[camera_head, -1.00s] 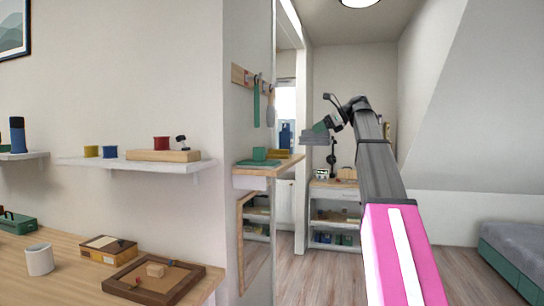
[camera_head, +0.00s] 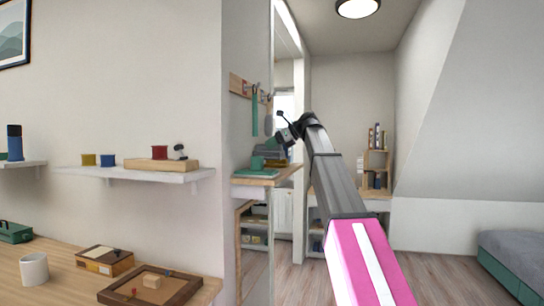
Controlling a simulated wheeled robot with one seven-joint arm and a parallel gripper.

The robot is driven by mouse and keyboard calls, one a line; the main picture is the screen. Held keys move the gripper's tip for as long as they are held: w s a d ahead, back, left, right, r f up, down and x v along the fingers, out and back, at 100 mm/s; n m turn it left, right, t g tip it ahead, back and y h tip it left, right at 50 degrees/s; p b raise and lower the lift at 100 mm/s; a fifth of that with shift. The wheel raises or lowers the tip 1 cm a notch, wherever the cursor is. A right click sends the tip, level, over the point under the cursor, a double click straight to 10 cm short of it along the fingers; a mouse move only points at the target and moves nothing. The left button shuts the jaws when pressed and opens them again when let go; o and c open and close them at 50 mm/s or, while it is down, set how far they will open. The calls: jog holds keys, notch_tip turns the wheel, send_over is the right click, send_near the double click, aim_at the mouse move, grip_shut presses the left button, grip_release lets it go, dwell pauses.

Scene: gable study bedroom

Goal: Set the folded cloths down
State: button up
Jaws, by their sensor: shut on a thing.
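The folded cloths (camera_head: 270,152) are a small grey stack at the wall shelf (camera_head: 250,182) in the middle of the head view. My gripper (camera_head: 284,140) is shut on the cloths from above. It is small and dark here, and its fingertips are hard to make out. The stack shows just above and behind a green block-like thing (camera_head: 257,163) on the shelf. I cannot tell whether the stack touches the shelf or hangs above it.
A white shelf (camera_head: 130,173) and a wooden desk (camera_head: 60,264) stand at left.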

aim_at(272, 154)
notch_tip(272, 154, down, 4)
jog(key=shift+f, duration=0.1)
jog(key=shift+a+f, duration=0.2)
jog(key=shift+f, duration=0.1)
jog(key=o, duration=1)
jog(key=shift+c, duration=0.2)
jog(key=shift+d+r, duration=0.1)
jog(key=shift+r, duration=0.1)
jog(key=v, duration=1.1)
jog(key=shift+d, duration=0.35)
